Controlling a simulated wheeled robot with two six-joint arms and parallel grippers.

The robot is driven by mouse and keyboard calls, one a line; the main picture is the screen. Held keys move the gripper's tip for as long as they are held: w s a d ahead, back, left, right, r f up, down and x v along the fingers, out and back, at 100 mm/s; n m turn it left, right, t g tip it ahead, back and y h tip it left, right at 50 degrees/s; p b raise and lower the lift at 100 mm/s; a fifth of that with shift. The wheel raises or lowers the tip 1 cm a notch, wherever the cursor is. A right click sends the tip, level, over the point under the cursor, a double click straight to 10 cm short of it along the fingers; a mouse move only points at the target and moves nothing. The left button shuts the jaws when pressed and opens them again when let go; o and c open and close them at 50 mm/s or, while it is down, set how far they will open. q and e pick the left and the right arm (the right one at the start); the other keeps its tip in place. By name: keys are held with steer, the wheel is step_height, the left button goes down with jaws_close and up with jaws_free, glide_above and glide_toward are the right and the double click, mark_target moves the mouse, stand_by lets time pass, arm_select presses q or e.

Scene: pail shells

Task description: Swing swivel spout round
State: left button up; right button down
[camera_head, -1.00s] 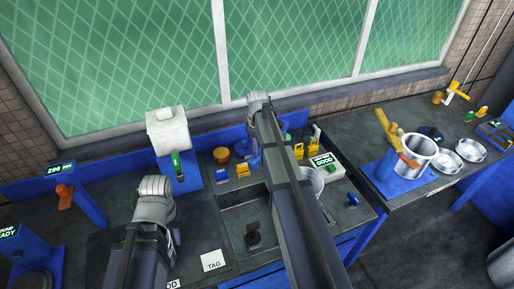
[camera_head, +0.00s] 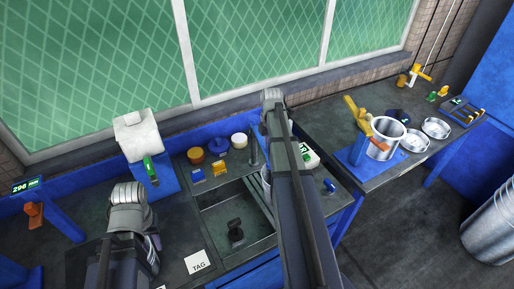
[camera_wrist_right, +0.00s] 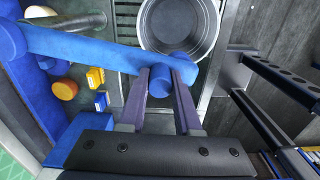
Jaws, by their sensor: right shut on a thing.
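The swivel spout (camera_wrist_right: 100,49) is a blue bar that runs across the right wrist view from the left, with a round blue knob (camera_wrist_right: 172,69) at its right end. My right gripper (camera_wrist_right: 171,84) has its two fingers on either side of that knob, shut on it. A round metal pail (camera_wrist_right: 180,25) stands open just beyond the spout's end. In the head view my right arm hides the right gripper and most of the spout. My left gripper (camera_head: 153,244) hangs low over the dark bench at the left, its fingers mostly hidden behind its wrist.
A sink basin (camera_head: 235,210) with a dark fitting lies between my arms. A white-topped blue stand (camera_head: 137,137) is behind my left arm. Orange and white tubs (camera_head: 196,155) and small blue and yellow blocks stand near the wall. A right-hand bench carries a pail (camera_head: 386,138) and dishes.

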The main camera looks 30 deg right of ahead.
steer(key=shift+s+d+n, duration=0.2)
steer(key=shift+d+n, duration=0.45)
steer(key=shift+d, duration=0.4)
steer(key=shift+s+d+n, duration=0.15)
steer(key=shift+d+n, duration=0.5)
steer(key=shift+d, duration=0.35)
steer(key=c, duration=0.6)
jaws_free()
steer(key=shift+d, duration=0.15)
steer(key=shift+r, duration=0.1)
step_height(320, 180, up, 8)
steer(key=p, duration=0.8)
steer(key=shift+f, duration=0.2)
